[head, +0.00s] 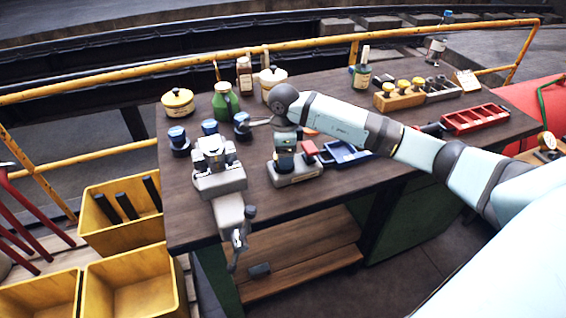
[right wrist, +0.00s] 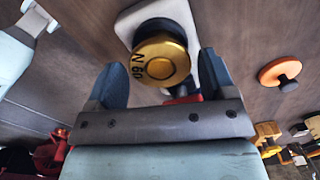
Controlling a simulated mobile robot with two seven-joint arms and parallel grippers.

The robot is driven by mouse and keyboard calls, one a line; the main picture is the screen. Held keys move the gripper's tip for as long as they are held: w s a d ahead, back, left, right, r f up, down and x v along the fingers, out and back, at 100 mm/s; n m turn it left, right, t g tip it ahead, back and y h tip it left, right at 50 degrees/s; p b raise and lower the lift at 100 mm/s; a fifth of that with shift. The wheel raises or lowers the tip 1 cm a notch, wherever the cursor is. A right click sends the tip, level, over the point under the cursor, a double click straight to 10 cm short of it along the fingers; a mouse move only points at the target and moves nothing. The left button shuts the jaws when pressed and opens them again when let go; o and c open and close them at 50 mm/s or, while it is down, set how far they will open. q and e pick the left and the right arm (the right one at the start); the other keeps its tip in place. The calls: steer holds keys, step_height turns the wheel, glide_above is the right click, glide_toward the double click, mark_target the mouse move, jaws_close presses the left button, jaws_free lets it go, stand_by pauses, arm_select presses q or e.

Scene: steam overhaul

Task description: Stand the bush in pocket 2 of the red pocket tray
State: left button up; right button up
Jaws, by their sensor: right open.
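The red pocket tray (head: 475,118) lies at the right end of the bench, its pockets facing up. I cannot read any pocket numbers. My right gripper (head: 285,140) is over a small grey-based stand (head: 294,175) near the bench's front. In the right wrist view my right gripper (right wrist: 160,78) is open, its two fingers on either side of a round brass-topped piece (right wrist: 162,62) marked with "60" and "N". This piece has a dark body and stands on the pale base. I cannot tell whether it is the bush. I see no left gripper.
A grey vise (head: 218,180) stands left of the stand. A blue tray (head: 346,153) lies right of it. Jars and bottles stand behind, with a yellow block of knobs (head: 398,97) farther right. An orange disc (right wrist: 285,72) lies to the right in the wrist view.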

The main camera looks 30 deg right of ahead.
steer(key=shift+r, duration=0.1)
steer(key=c, duration=1)
steer(key=shift+r+p, duration=1.05)
steer(key=shift+r, duration=0.95)
